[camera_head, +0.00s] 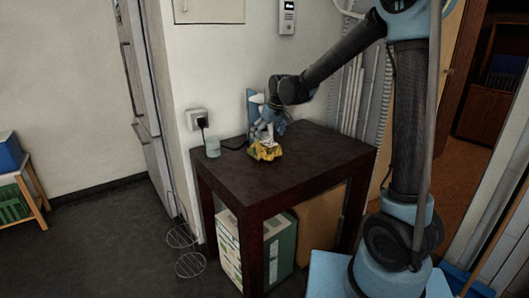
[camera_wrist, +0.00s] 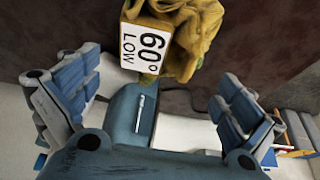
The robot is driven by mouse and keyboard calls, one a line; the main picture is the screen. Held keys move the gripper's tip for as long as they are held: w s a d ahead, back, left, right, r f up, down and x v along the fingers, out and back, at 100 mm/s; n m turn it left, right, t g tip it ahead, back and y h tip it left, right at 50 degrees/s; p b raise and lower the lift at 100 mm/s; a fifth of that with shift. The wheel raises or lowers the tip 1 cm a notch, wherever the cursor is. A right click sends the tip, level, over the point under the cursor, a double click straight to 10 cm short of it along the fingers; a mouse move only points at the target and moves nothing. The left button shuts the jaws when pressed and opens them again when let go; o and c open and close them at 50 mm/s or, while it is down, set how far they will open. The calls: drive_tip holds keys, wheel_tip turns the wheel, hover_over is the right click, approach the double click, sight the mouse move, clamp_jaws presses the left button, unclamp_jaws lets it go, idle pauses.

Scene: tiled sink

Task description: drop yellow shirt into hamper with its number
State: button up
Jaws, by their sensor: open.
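The yellow shirt (camera_head: 264,153) lies crumpled on the dark table, near its back-left part. It also shows at the top of the wrist view (camera_wrist: 203,38). A white tag (camera_wrist: 146,45) on it reads "60° LOW". My gripper (camera_head: 266,133) is just above the shirt in the head view. In the wrist view its blue fingers (camera_wrist: 150,95) are spread wide to left and right, with no cloth between them. The shirt lies beyond the fingers there. I cannot tell whether any fingertip touches it. No numbered hamper can be made out.
Boxes (camera_head: 280,248) stand underneath. Two wire frames (camera_head: 181,236) are on the floor at left. A wooden rack (camera_head: 38,190) stands far left. The table's front is clear.

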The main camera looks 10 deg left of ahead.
sight(265, 142)
drive_tip(key=shift+x, duration=1.6)
drive_tip(key=shift+c, duration=0.6)
drive_tip(key=c, duration=1.3)
drive_tip(key=shift+c, duration=0.2)
